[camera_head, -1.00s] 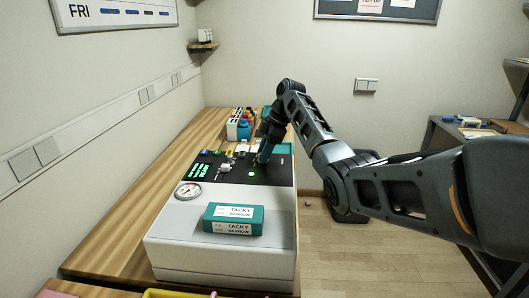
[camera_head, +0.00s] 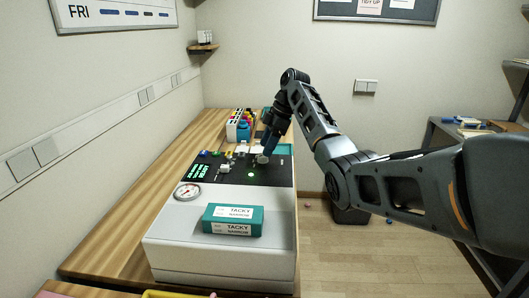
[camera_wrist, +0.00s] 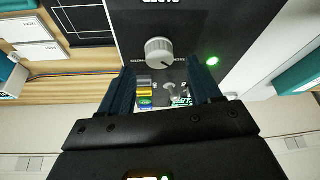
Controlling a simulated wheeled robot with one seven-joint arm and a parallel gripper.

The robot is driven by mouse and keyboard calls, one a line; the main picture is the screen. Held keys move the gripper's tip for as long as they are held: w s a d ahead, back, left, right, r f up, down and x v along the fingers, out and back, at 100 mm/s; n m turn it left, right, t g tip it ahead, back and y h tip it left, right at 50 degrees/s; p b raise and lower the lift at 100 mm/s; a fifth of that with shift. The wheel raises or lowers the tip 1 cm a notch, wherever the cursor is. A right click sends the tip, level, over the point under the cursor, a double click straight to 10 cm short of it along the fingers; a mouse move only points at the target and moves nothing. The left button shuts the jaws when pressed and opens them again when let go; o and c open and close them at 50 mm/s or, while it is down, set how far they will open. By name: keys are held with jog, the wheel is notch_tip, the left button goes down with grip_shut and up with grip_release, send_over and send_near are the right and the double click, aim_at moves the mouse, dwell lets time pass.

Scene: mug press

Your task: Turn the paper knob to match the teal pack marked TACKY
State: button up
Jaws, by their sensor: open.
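The teal pack (camera_head: 233,226) lies on the white top of the press, its labels reading TACKY and NARROW. The paper knob (camera_wrist: 159,51) is a round grey dial on the black panel, with a dark pointer line toward the lower right in the wrist view. The word PAPER shows upside down above it there; the smaller words beside it are too blurred to read. The knob also shows in the head view (camera_head: 262,159), just below my gripper (camera_head: 267,149). My gripper (camera_wrist: 161,78) is open and empty, its fingertips apart from the knob.
A lit green lamp (camera_head: 251,175) is near the knob. Coloured bottles (camera_head: 241,128) stand behind. The wooden bench (camera_head: 120,240) is bare along the left.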

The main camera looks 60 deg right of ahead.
aim_at(273, 160)
jog(key=shift+b+v, duration=0.3)
jog(key=shift+v, duration=2)
